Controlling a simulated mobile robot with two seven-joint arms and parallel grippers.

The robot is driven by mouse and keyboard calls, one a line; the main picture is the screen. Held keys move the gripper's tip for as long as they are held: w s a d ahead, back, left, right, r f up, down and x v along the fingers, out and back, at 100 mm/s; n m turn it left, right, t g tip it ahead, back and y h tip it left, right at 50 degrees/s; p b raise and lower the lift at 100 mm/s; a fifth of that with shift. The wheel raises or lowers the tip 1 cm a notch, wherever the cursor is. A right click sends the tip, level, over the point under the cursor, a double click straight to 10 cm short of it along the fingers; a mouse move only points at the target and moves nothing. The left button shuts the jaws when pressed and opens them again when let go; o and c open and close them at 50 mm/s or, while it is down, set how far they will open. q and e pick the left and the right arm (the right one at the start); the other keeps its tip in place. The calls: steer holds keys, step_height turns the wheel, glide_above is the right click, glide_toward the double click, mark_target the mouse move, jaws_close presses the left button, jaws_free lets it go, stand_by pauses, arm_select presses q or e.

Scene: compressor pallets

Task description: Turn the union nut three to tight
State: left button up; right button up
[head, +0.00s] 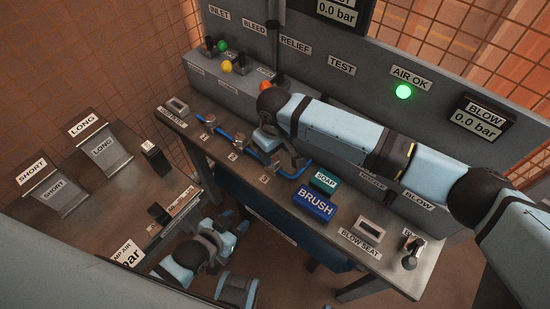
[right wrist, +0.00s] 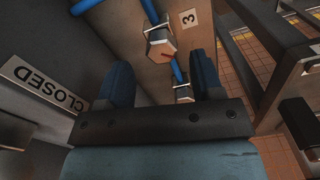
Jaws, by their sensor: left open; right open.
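The blue pipe (head: 236,135) runs along the bench with metal union nuts on it. A nut (head: 274,167) sits beside the third numbered plate (head: 264,180). In the right wrist view a hex nut with a red mark (right wrist: 160,48) is close to the plate marked 3 (right wrist: 189,18). A second metal fitting (right wrist: 183,93) is lower, partly hidden by my gripper. My right gripper (head: 294,163) is open and points down just beside the third nut; its fingers (right wrist: 162,75) also show apart in the right wrist view. My left gripper (head: 232,222) is open, low in front of the bench.
A teal SOAP block (head: 325,181) and a blue BRUSH block (head: 314,202) lie right of the pipe. A BLOW SEAT fixture (head: 369,229) stands further right. The back panel (head: 330,82) rises close behind my right arm. A CLOSED plate (right wrist: 43,85) shows in the right wrist view.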

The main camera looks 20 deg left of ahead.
mark_target(275, 161)
steer(key=shift+f, duration=2.2)
steer(key=shift+c, duration=0.2)
steer(key=c, duration=0.9)
